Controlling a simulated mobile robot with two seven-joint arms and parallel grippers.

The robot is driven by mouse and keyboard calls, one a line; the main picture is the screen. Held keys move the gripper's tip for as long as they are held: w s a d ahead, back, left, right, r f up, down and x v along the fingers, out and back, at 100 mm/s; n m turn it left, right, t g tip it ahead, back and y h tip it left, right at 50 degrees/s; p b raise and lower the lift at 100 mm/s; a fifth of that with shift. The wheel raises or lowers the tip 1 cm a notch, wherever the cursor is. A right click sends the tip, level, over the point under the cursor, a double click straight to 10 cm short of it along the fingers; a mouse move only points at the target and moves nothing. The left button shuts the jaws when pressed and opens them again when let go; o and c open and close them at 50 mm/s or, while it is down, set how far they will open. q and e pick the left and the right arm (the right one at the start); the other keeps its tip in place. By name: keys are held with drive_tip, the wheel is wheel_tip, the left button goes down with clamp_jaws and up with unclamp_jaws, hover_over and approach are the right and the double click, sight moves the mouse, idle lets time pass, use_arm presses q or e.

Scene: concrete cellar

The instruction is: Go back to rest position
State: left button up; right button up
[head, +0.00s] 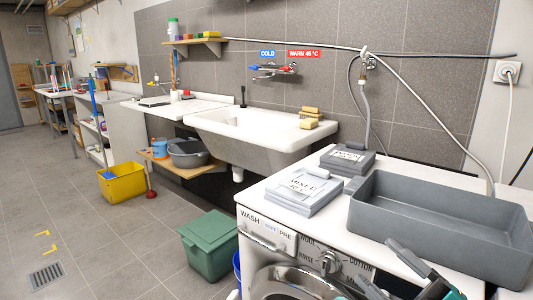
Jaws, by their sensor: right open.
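My right gripper (377,261) shows at the bottom right, in front of the washing machine (268,240). Its two grey fingers are spread apart with nothing between them. Its fingertips appear close to the machine's top front edge in the picture; I cannot tell whether they touch it. The rest of that arm is mostly cut off by the lower edge. My left gripper is not in view.
A sink (262,120) stands beyond. A green lidded bin (208,243) and yellow bucket (122,183) are on the floor. Floor at left is clear.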

drive_tip(key=s+d+f+m+g+h, duration=0.1)
drive_tip(key=d+f+m+h, duration=0.1)
drive_tip(key=f+m+h, duration=0.45)
drive_tip(key=s+d+f+m+g+h, duration=0.1)
drive_tip(key=s+d+f+m+h, duration=0.15)
drive_tip(key=f, duration=0.75)
drive_tip(key=s+f+m+g+h, duration=0.25)
drive_tip(key=s+f+g, duration=0.25)
drive_tip(key=s+f, duration=0.45)
drive_tip(key=w+a+m+t, duration=0.1)
drive_tip(key=w+a+m, duration=0.2)
drive_tip(key=a+m, duration=0.45)
use_arm(q)
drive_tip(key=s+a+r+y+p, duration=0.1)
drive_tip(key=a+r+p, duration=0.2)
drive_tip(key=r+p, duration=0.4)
drive_tip(key=p, duration=0.4)
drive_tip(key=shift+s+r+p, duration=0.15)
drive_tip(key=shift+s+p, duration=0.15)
use_arm(e)
wheel_tip(320, 180, up, 8)
drive_tip(key=s+d+n, duration=0.1)
drive_tip(key=d, duration=0.1)
drive_tip(key=shift+s+n, duration=0.35)
drive_tip(key=shift+n, duration=0.05)
